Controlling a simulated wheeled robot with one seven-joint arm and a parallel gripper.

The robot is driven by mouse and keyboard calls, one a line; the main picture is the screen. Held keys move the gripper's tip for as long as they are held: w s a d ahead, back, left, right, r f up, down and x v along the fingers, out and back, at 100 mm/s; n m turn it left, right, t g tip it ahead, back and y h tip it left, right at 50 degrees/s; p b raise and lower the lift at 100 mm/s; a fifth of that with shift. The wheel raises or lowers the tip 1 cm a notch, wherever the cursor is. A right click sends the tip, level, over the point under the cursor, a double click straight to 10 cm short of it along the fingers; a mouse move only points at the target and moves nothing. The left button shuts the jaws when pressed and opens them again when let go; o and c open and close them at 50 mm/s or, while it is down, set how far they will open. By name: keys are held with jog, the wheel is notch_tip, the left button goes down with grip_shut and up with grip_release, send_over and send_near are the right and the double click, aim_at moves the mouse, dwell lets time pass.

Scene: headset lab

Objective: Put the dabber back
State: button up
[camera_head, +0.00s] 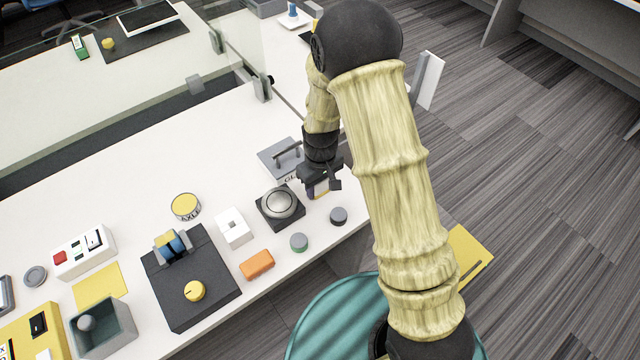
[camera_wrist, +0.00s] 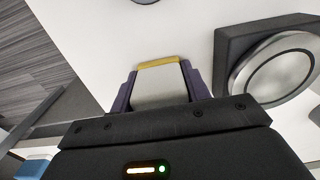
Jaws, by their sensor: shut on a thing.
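My gripper (camera_head: 320,184) is shut on a pale block with a yellow far edge, which I take to be the dabber (camera_head: 321,188). In the wrist view the dabber (camera_wrist: 160,84) sits between the two purple fingers (camera_wrist: 160,96). It is over the white table's right part, just right of a black square base with a silver dome (camera_head: 280,203). I cannot tell whether the dabber touches the table. Its lower part is partly hidden by the gripper.
A grey lettered plate with a handle (camera_head: 281,158) lies behind the dome. An orange block (camera_head: 257,264), white switch box (camera_head: 234,228) and yellow round tin (camera_head: 185,206) are further left. The table's front edge is close.

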jog(key=o, duration=0.9)
notch_tip(320, 180, up, 12)
jog(key=shift+r+p, duration=0.1)
jog(key=shift+p, duration=0.25)
jog(key=s+d+r+m+t, duration=0.1)
jog(key=s+d+r+m, duration=0.1)
jog(key=s+d, duration=0.2)
jog(key=s+d+r+m, duration=0.1)
jog(key=s+d+m, duration=0.1)
jog(key=s+d, duration=0.2)
jog(key=s+d+r+m+t, duration=0.1)
jog(key=s+d+r+m, duration=0.1)
jog(key=s+d, duration=0.2)
jog(key=shift+s+d+r+m+t, duration=0.15)
jog(key=shift+d+r+m+t, duration=0.2)
jog(key=shift+d, duration=0.35)
